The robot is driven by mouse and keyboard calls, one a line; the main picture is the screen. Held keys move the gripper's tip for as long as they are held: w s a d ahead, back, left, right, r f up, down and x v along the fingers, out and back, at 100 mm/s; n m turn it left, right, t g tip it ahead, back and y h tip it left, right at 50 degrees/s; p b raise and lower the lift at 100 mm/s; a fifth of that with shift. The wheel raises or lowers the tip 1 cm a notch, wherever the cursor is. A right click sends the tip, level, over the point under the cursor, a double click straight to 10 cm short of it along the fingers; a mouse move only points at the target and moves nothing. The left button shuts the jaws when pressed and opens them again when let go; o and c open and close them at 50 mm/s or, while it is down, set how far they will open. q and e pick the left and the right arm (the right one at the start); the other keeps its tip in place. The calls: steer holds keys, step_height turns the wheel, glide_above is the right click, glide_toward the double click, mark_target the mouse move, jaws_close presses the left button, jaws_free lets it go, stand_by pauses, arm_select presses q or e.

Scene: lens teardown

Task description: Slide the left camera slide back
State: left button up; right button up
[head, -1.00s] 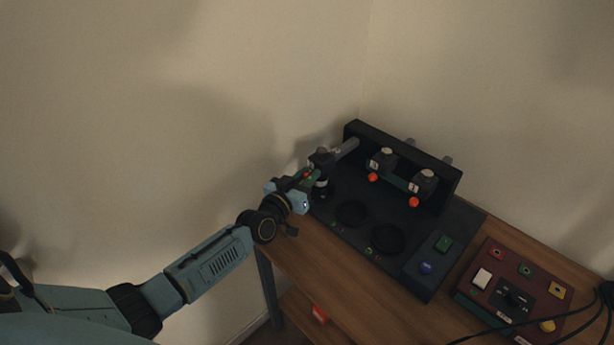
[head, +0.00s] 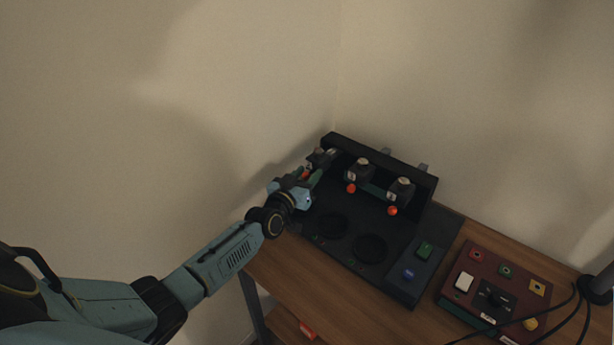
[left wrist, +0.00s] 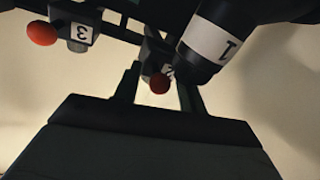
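The left camera slide (head: 318,157) is a dark block on a short grey rail at the left end of the black station's raised back bar (head: 384,164). In the left wrist view, a dark cylinder labelled 1 (left wrist: 214,42) is large and close, at the upper right. My left gripper (head: 312,174) is beside the left slide, on its front side. Its two fingers (left wrist: 159,92) stand apart in the left wrist view, with the cylinder by the right finger. Whether they touch is unclear. The slide's own knob is mostly hidden. My right gripper is not in view.
The middle slide (head: 360,169) and right slide (head: 401,189) have orange-red knobs. The station's deck (head: 347,234) has two round dark recesses and green and blue buttons. A dark red control box (head: 494,286) with cables sits to the right on the wooden table.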

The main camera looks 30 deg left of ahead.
arm_select(q)
steer(key=shift+s, duration=0.55)
steer(key=s+p, duration=0.2)
steer(key=s, duration=1)
steer(key=shift+s+d+p, duration=0.15)
steer(key=shift+p, duration=0.2)
